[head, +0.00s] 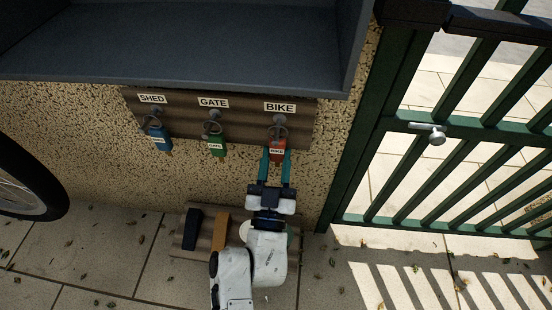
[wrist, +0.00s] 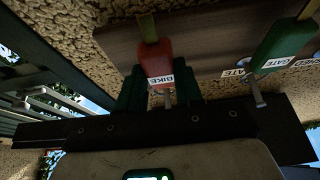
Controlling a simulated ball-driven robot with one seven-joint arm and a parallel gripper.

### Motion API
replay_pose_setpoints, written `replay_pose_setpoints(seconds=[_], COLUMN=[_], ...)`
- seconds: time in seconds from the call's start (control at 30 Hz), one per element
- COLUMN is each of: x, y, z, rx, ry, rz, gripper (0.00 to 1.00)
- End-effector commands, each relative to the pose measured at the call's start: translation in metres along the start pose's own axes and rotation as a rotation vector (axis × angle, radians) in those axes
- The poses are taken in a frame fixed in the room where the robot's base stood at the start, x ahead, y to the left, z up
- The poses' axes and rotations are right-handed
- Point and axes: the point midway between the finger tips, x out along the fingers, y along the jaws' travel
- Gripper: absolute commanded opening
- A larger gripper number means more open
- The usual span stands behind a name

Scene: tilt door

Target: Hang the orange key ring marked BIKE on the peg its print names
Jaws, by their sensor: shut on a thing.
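The orange-red key ring marked BIKE (head: 277,150) is between the teal fingers of my gripper (head: 276,160), which is shut on its tag. Its metal ring is up at the BIKE peg (head: 278,120), under the BIKE label (head: 280,106). The ring overlaps the peg in the picture; I cannot tell whether it is around it. In the wrist view, the tag (wrist: 155,62) shows its BIKE print between the fingers (wrist: 157,88).
A blue key ring (head: 160,139) hangs under SHED and a green one (head: 216,148) under GATE on the wooden board (head: 185,125). A grey shelf (head: 180,45) overhangs the board. A green gate (head: 375,130) stands right; a wheel (head: 40,190) is left.

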Motion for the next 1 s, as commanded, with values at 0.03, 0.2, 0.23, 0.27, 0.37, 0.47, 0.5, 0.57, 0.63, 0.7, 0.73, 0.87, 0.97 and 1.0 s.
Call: replay_pose_setpoints(seconds=[0.03, 0.2, 0.23, 0.27, 0.37, 0.47, 0.5, 0.57, 0.63, 0.7, 0.73, 0.87, 0.97, 1.0], x=[0.000, -0.001, -0.001, -0.001, -0.001, -0.001, -0.001, -0.001, -0.001, -0.002, -0.003, -0.012, -0.025, -0.032], y=[0.000, 0.000, 0.000, 0.000, 0.000, 0.000, 0.000, 0.000, 0.000, 0.000, 0.000, -0.002, -0.002, -0.002], z=[0.001, 0.001, 0.001, 0.001, 0.001, 0.001, 0.001, 0.001, 0.001, 0.001, 0.001, 0.000, 0.000, -0.001], rx=[0.000, 0.000, 0.000, 0.000, 0.000, 0.000, 0.000, 0.000, 0.000, 0.000, 0.000, 0.002, 0.001, 0.002], ry=[0.000, 0.000, 0.000, 0.000, 0.000, 0.000, 0.000, 0.000, 0.000, -0.001, -0.001, -0.001, -0.002, -0.001], rz=[0.000, 0.000, 0.000, 0.000, 0.000, 0.000, 0.000, 0.000, 0.000, 0.000, -0.001, -0.002, -0.004, -0.005], gripper=[0.05, 0.44, 0.47, 0.49, 0.59, 0.65, 0.65, 0.65, 0.65, 0.65, 0.65, 0.65, 0.65, 0.65])
